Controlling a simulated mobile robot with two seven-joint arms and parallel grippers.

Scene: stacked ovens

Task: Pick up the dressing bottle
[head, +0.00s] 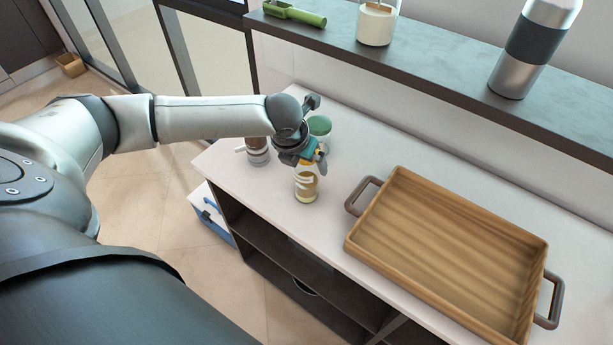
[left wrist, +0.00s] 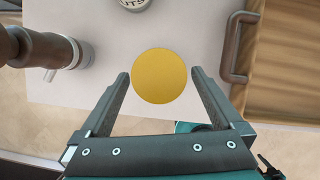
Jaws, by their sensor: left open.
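The dressing bottle (head: 306,189) stands upright on the white counter, pale with a light label. My left gripper (head: 304,158) is above it, covering its top in the head view. In the left wrist view, a round yellow top (left wrist: 160,76), which appears to be the bottle's cap, lies between the two fingers of my left gripper (left wrist: 161,75). The fingers are spread, one on each side of the cap, with small gaps visible. How far down the bottle the fingertips reach is hard to tell. My right gripper is out of view.
A grinder (head: 258,152) stands close left of the bottle, and a green-topped jar (head: 320,125) just behind it. A wooden tray (head: 362,243) with dark handles lies to the right. A raised shelf (head: 420,70) holding a steel bottle (head: 530,50) runs behind.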

